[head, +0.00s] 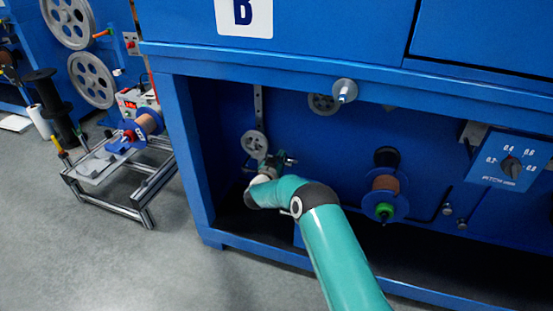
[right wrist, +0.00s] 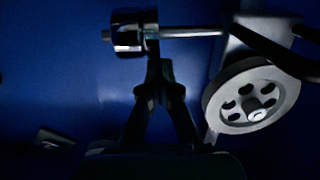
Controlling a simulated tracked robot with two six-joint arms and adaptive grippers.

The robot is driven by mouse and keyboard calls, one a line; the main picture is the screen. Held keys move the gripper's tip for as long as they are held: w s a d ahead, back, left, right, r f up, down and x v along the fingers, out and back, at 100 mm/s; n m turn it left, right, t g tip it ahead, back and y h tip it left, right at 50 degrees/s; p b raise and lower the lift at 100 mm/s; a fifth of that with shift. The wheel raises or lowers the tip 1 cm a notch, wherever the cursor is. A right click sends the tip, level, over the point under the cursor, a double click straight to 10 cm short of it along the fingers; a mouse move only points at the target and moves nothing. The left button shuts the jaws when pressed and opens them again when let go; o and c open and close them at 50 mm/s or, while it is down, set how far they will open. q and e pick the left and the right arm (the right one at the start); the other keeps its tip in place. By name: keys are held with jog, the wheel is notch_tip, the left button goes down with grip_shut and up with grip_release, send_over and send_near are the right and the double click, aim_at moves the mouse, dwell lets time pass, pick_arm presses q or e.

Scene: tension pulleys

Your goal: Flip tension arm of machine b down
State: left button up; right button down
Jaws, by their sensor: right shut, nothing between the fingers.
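Machine B is the blue cabinet with the letter B plate (head: 244,14). In its open bay, a grey upright bar (head: 258,105) has a light grey pulley (head: 254,144) at its lower end. This looks like the tension arm, but its pivot is unclear. My right gripper (head: 274,161) is just below and right of the pulley. In the right wrist view the pulley (right wrist: 252,100) is right of my shut, empty fingers (right wrist: 153,50). A metal cylinder (right wrist: 130,30) on a rod lies by the fingertips; contact is unclear. My left gripper is not in view.
Right of my arm are a copper wire spool (head: 386,186) and a dial panel (head: 510,160). A roller (head: 344,91) sticks out at the bay's top edge. A low metal frame (head: 130,175) with a spool stands on the left. The floor in front is clear.

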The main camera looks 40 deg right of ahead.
jog(key=s+a+r+p, duration=0.4)
jog(key=s+a+p, duration=0.2)
jog(key=a, duration=0.2)
jog(key=shift+a+r, duration=0.25)
jog(key=shift+r, duration=0.1)
jog(key=shift+s, duration=0.1)
